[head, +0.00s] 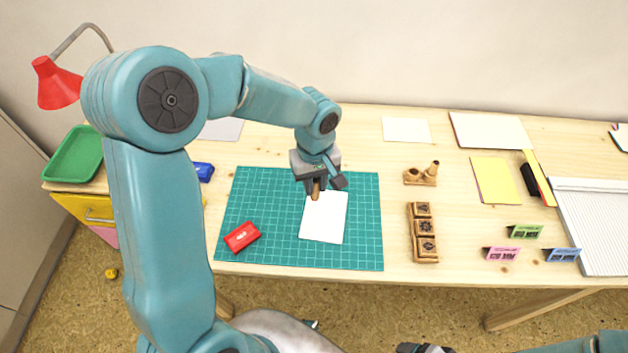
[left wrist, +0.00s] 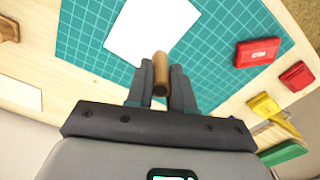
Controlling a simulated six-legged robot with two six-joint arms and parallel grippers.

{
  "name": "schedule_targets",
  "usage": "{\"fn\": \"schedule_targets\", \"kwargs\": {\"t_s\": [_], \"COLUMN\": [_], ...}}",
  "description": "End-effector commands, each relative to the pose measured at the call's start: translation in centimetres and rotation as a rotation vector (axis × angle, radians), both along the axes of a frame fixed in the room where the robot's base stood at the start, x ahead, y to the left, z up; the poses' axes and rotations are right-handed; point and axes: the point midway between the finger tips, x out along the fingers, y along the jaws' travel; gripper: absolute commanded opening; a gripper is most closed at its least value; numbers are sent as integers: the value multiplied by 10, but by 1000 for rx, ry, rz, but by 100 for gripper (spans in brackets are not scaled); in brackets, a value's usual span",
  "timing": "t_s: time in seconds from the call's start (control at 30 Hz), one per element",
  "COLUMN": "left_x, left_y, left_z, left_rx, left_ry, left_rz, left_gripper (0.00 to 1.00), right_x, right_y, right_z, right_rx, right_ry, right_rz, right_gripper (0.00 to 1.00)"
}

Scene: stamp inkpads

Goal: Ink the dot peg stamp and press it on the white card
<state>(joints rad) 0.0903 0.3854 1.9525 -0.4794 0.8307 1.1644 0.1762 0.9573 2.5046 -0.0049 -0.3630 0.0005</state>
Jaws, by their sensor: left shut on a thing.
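My left gripper (head: 327,186) is shut on a small brown wooden peg stamp (head: 316,190), which also shows between the fingers in the left wrist view (left wrist: 161,75). The gripper points down over the upper part of the white card (head: 323,222). I cannot tell whether the peg's lower end touches the card, and its stamping face is hidden. The card's visible part looks blank. A red inkpad (head: 242,237) lies closed-looking on the green cutting mat (head: 360,252), left of the card. My right gripper (head: 425,348) barely shows at the bottom edge.
A blue pad (head: 204,172) lies at the mat's upper left, partly behind my arm. A wooden peg holder (head: 421,176) and a row of block stamps (head: 424,247) stand right of the mat. Another red pad (left wrist: 297,76) and a yellow one (left wrist: 263,106) show in the left wrist view.

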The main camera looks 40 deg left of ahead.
Motion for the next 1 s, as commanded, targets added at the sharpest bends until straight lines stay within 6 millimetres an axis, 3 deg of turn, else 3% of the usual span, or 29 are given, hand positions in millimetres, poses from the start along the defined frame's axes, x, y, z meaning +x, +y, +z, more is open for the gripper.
{"fn": "schedule_targets", "kwargs": {"t_s": [0.6,1.0], "left_x": [-4,-1], "left_y": [5,3], "left_z": [-57,-60], "left_rx": [0,0], "left_ry": [1,0], "left_rz": [1,0], "left_gripper": [0,0], "right_x": [0,0], "right_y": [0,0], "right_z": [-40,-41], "right_rx": [0,0], "right_ry": [0,0], "right_rz": [0,0], "right_gripper": [80,80]}}
